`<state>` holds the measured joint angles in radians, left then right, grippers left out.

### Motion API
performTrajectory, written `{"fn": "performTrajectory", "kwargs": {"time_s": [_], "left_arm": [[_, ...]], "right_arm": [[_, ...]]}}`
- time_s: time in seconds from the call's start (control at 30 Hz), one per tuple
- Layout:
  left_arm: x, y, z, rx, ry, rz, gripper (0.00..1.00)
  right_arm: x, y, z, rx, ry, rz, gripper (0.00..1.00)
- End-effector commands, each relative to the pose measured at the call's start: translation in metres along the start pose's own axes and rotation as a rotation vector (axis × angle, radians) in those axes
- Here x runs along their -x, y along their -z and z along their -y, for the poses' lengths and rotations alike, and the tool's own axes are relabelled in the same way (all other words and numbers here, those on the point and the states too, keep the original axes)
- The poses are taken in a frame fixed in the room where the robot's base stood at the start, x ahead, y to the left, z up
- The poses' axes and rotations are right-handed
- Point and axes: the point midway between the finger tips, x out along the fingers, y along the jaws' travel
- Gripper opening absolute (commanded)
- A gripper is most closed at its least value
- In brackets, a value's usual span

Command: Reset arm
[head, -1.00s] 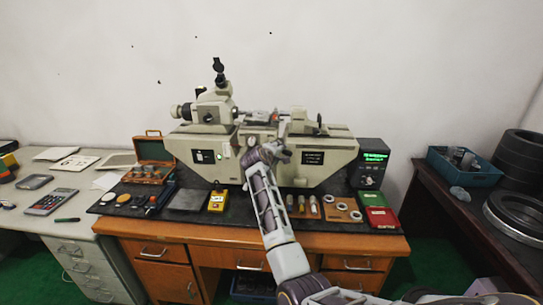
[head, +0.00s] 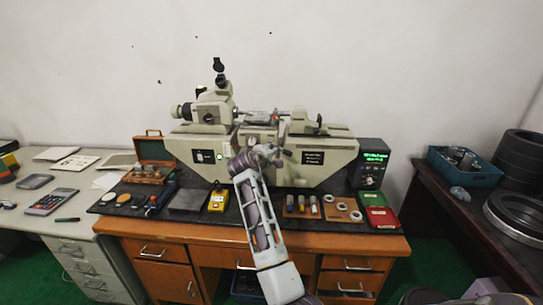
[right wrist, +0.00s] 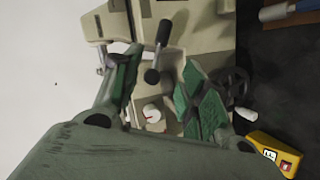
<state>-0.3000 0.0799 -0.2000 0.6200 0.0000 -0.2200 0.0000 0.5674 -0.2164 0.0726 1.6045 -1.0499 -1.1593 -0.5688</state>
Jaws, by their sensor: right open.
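My right arm reaches in from the bottom of the head view. Its gripper (head: 279,155) is in front of the middle of the beige measuring machine (head: 328,172). In the right wrist view the two green-padded fingers of the right gripper (right wrist: 163,92) are spread apart with nothing held between them. Behind them the machine shows a black-knobbed lever (right wrist: 163,33) and a small white dial (right wrist: 151,114). I cannot tell whether the gripper touches the machine. My left gripper is not in view.
Small rings (head: 356,215) lie on a wooden board beside a red-and-green box (head: 381,217). A yellow device (head: 217,201) sits left of the arm. Large dark rings (head: 514,213) and a blue bin (head: 464,173) stand on the right table. A calculator (head: 50,201) lies at left.

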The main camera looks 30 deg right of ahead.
Motion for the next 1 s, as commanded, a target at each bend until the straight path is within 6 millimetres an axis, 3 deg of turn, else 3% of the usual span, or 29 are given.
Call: {"fn": "performTrajectory", "kwargs": {"time_s": [0.37,0.57,1.0], "left_arm": [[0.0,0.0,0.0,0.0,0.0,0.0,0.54],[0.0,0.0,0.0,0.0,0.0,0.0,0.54],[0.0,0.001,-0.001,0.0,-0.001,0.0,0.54]], "right_arm": [[0.0,0.0,0.0,-0.001,0.001,0.0,0.42],[-0.001,-0.011,0.011,-0.015,0.02,0.005,0.42],[0.006,-0.081,0.085,-0.121,0.174,0.028,0.42]]}}
